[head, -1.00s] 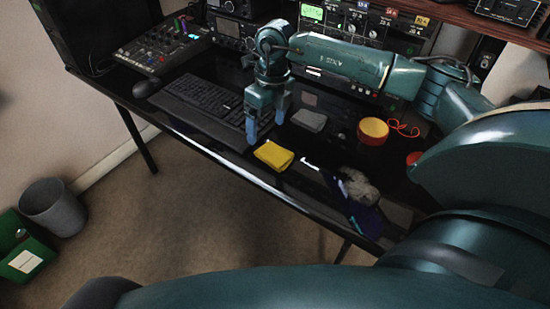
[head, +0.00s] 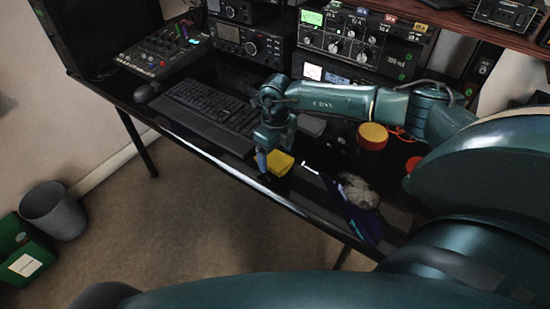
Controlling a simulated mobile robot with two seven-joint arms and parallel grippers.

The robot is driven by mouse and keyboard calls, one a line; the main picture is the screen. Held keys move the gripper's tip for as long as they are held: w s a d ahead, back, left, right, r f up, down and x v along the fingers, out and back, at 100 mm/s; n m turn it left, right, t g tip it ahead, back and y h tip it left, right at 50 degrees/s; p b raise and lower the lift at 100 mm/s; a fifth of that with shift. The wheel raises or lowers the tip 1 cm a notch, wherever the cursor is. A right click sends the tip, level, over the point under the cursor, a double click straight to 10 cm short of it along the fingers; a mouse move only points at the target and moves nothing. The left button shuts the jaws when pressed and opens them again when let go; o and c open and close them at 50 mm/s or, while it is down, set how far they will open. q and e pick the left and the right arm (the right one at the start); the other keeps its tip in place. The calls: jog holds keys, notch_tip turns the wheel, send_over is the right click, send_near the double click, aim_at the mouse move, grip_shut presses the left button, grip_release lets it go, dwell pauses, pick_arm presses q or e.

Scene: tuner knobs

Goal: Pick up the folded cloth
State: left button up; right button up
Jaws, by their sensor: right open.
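The folded yellow cloth (head: 281,165) lies flat near the front edge of the black desk. My right gripper (head: 272,160) points down at it, with one blue fingertip at the cloth's left side. The gripper covers the cloth's far left part, and the other fingertip is hard to make out. The jaws are open; I cannot tell whether a finger touches the cloth. My left gripper is not in view.
A keyboard (head: 210,104) lies left of the gripper. A red-and-yellow round tin (head: 373,136) stands to the right. A fluffy grey thing (head: 358,192) and a dark blue cloth-like item (head: 364,222) lie right of the yellow cloth. Radio units (head: 365,38) line the back.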

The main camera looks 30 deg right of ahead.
aim_at(276, 157)
jog(key=shift+f, duration=0.65)
jog(key=shift+c, duration=0.5)
jog(key=c, duration=1)
jog(key=shift+o, duration=0.2)
jog(key=shift+r, duration=0.1)
notch_tip(276, 157, up, 10)
